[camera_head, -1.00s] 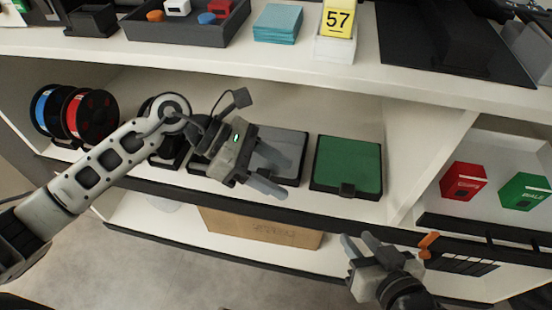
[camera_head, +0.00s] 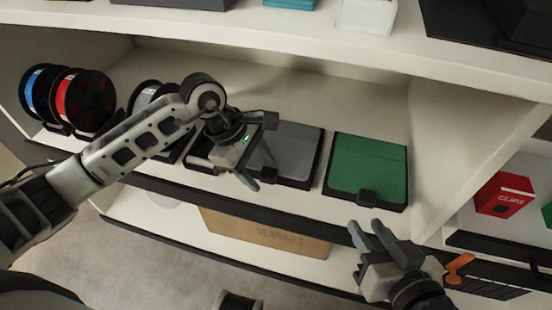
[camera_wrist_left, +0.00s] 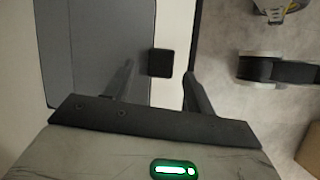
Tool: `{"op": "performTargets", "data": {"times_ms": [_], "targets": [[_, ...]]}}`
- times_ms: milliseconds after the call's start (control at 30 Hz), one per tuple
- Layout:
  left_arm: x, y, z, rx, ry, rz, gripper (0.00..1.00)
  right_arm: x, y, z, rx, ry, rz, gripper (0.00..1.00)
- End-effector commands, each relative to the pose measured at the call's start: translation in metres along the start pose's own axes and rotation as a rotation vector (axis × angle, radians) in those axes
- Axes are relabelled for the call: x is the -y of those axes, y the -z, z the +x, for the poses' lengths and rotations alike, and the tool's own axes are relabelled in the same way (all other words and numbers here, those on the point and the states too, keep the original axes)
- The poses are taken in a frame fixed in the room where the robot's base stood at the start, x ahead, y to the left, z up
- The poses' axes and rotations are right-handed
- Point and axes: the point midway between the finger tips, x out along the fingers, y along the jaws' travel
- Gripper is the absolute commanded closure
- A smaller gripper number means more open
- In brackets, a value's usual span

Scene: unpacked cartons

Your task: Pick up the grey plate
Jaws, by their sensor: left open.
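The grey plate (camera_head: 295,148) lies in a black frame on the middle shelf, left of the green plate (camera_head: 370,165). It also shows in the left wrist view (camera_wrist_left: 95,35), with a small black tab (camera_wrist_left: 160,62) at its front edge. My left gripper (camera_head: 261,172) is open and empty at the plate's front left. In the left wrist view its fingers (camera_wrist_left: 160,82) point toward the tab, one on either side of its line, and I see no contact. My right gripper (camera_head: 365,224) is open and empty in front of the shelf, below the green plate.
Red and blue spools (camera_head: 85,100) stand at the shelf's left. An upper shelf board (camera_head: 300,40) overhangs the plates. A cardboard box (camera_head: 265,232) lies on the lower shelf. A red box (camera_head: 503,195) stands at right. The shelf behind the plates is clear.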

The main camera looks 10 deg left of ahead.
Motion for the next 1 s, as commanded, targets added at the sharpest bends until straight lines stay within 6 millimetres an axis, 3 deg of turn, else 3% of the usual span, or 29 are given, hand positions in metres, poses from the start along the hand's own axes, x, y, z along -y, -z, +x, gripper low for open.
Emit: {"op": "performTargets", "data": {"times_ms": [200,400,800,1000], "targets": [[0.000,0.000,0.001,0.000,0.000,0.000,0.45,0.000,0.001,0.000,-0.002,0.001,0.000,0.68],[0.000,0.000,0.001,0.001,0.000,-0.001,1.00,0.001,0.001,0.000,-0.002,0.001,0.000,0.68],[0.000,-0.001,0.000,0.001,-0.001,-0.001,1.00,0.000,0.001,0.000,0.000,0.001,-0.001,0.68],[-0.003,-0.006,-0.013,0.001,-0.002,0.000,1.00,0.000,0.001,-0.001,0.013,-0.002,-0.002,0.68]]}}
